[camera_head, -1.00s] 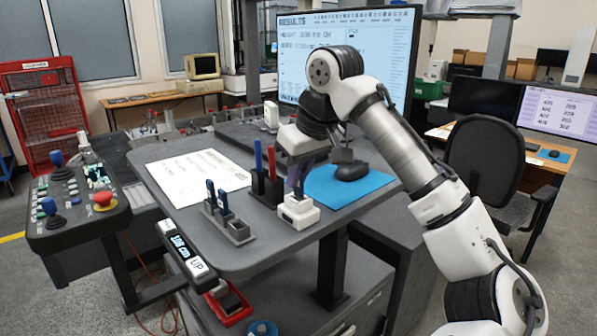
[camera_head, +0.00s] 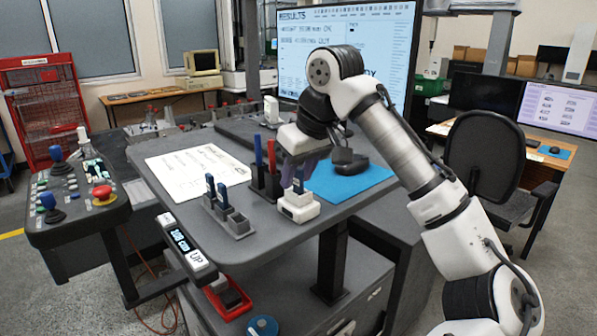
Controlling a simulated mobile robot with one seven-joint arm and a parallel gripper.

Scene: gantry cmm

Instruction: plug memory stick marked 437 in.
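A small white reader block (camera_head: 299,208) stands on the grey desk, near its front right edge. A dark blue memory stick (camera_head: 298,186) stands upright at its top and looks seated in it. My gripper (camera_head: 299,170) is just above and around the stick's upper end, its two purplish fingers spread apart. Whether a finger still touches the stick cannot be told. A grey slotted holder (camera_head: 238,228) to the left holds two more dark blue sticks (camera_head: 222,194). The markings on the sticks are too small to read.
A dark pen holder (camera_head: 259,190) with a blue and a red pen stands close left of the reader. A blue mat (camera_head: 350,186) with a black mouse lies behind right. A paper sheet (camera_head: 195,170) lies at left. A large screen (camera_head: 345,40) stands behind.

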